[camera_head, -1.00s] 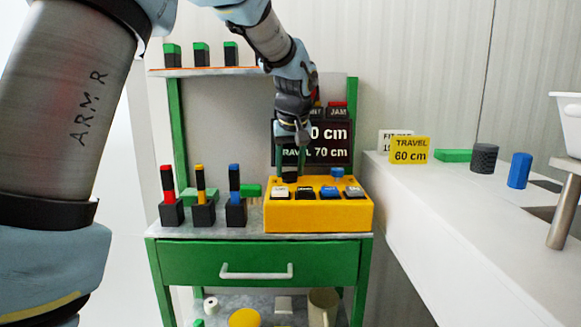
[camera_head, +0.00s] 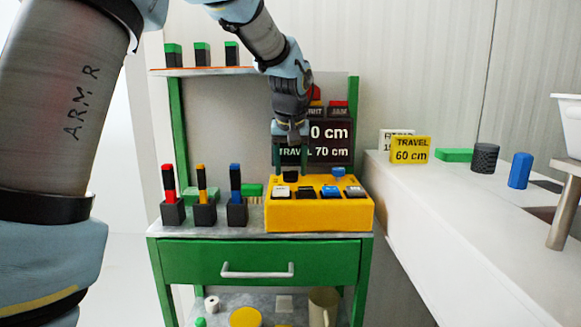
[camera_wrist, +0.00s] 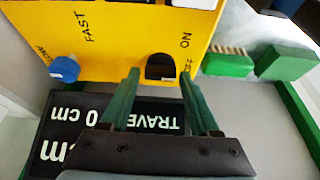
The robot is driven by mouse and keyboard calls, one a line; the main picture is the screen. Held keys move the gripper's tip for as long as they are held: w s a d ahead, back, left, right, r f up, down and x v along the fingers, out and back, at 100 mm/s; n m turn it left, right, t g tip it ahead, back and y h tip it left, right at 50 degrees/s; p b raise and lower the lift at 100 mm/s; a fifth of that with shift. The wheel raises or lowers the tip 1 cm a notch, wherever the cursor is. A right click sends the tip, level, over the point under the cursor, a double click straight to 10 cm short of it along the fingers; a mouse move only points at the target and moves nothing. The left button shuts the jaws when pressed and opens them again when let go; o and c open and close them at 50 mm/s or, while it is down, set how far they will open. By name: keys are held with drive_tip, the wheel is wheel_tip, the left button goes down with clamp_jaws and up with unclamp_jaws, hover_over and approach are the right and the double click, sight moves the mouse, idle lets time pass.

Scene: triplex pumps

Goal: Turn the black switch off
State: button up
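The black switch (camera_head: 290,176) stands on top of the yellow control box (camera_head: 320,218), at its back left. In the wrist view the black switch (camera_wrist: 160,67) sits beside the printed words ON and OFF. My gripper (camera_head: 290,166) is above the back left of the box, pointing down. In the wrist view my gripper (camera_wrist: 160,76) has its two green fingers apart, with the switch showing between their tips. I cannot tell whether either finger touches it.
A blue knob (camera_head: 338,172) and several push buttons share the box top. A black display (camera_head: 325,145) stands close behind the box. Red, yellow and blue-topped handles (camera_head: 201,190) stand left of it. A white counter (camera_head: 430,205) lies to the right.

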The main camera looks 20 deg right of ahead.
drive_tip(key=v, duration=1)
drive_tip(key=shift+r, duration=0.35)
